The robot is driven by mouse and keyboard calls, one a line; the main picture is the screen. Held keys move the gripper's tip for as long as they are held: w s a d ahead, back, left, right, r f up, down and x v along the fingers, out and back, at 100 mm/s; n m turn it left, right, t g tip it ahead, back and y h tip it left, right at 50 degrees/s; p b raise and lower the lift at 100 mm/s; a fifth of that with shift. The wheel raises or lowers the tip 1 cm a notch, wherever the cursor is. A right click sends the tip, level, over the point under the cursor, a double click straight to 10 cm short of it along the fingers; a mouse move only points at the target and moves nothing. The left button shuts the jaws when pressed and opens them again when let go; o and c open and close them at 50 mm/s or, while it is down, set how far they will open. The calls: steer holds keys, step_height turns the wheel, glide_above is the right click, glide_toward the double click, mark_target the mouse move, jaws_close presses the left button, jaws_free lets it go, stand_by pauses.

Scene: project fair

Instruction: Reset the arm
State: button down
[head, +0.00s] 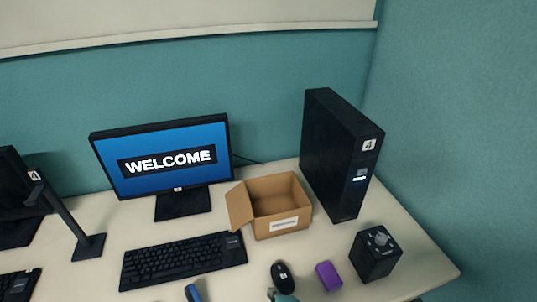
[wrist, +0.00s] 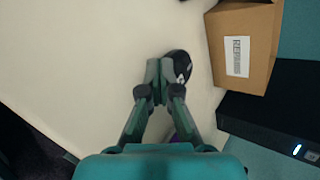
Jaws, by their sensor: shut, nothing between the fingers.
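My gripper (wrist: 160,70) is teal and grey, and its fingers are shut with nothing between them. In the wrist view it hangs above the white desk, and a black mouse (wrist: 179,66) shows just beyond the fingertips. I cannot tell how high above the desk the fingertips are. In the head view a small teal part of my gripper (head: 283,297) shows at the bottom edge, in front of the mouse (head: 283,277). The rest of the arm is outside the head view.
An open cardboard box (head: 283,229) stands between a monitor (head: 165,160) and a black computer tower (head: 337,160). A purple block (head: 329,276) and a black cube-shaped device (head: 376,253) are right of the mouse. A keyboard (head: 184,260) lies left. Teal partitions close the back and right.

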steer(key=s+d+f+n+t+h, duration=0.1)
steer(key=s+d+n+t, duration=0.1)
steer(key=s+d+n, duration=0.55)
steer(key=s+d+n+t+h, duration=0.15)
steer(key=s+d, duration=0.35)
steer(key=s, duration=0.6)
steer(key=s+d+r+n+t, duration=0.1)
steer(key=s+d+r+n, duration=0.1)
steer(key=s+r+n, duration=0.2)
steer(key=s+d+r+n+t+h, duration=0.1)
steer(key=s+d+r+n, duration=0.1)
steer(key=s+r+n, duration=0.2)
steer(key=s+r, duration=0.3)
steer(key=s, duration=0.4)
steer(key=shift+s+d+n, duration=0.2)
steer(key=shift+d+n, duration=0.05)
steer(key=shift+n, duration=0.15)
